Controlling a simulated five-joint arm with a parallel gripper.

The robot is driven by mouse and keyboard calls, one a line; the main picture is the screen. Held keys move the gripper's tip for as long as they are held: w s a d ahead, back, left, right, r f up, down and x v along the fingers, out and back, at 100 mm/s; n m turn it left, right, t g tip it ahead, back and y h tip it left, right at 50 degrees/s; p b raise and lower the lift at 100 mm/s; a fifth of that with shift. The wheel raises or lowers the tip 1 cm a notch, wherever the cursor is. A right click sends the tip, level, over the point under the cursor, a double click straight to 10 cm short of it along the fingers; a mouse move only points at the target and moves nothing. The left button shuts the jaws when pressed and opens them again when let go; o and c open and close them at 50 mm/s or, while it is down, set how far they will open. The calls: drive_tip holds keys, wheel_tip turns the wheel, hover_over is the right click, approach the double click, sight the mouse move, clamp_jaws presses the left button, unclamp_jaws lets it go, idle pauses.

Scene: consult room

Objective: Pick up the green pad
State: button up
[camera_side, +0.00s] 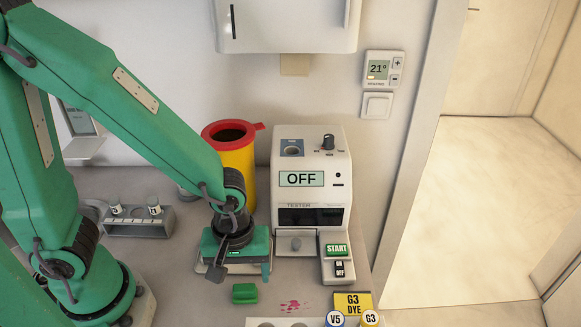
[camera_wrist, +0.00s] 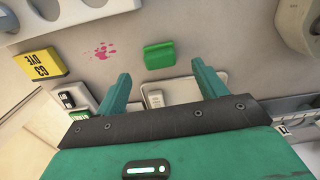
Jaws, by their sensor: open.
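The green pad (camera_side: 245,293) is a small block lying on the grey tabletop, just in front of my gripper (camera_side: 241,271) in the side view. In the wrist view the pad (camera_wrist: 159,55) lies beyond the fingertips, roughly in line with the gap between them. My gripper (camera_wrist: 162,72) is open there, with two green fingers apart and nothing between them. The gripper is apart from the pad. Its height above the table is hard to tell.
A white tester (camera_side: 312,160) reading OFF stands right of my gripper. A red-rimmed yellow bin (camera_side: 238,160) stands behind it. A vial rack (camera_side: 138,222) is left.

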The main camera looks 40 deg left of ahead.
sight(244, 287)
drive_tip(key=shift+f, duration=0.25)
drive_tip(key=shift+f, duration=0.15)
drive_tip(key=shift+f, duration=2.5)
drive_tip(key=c, duration=1.1)
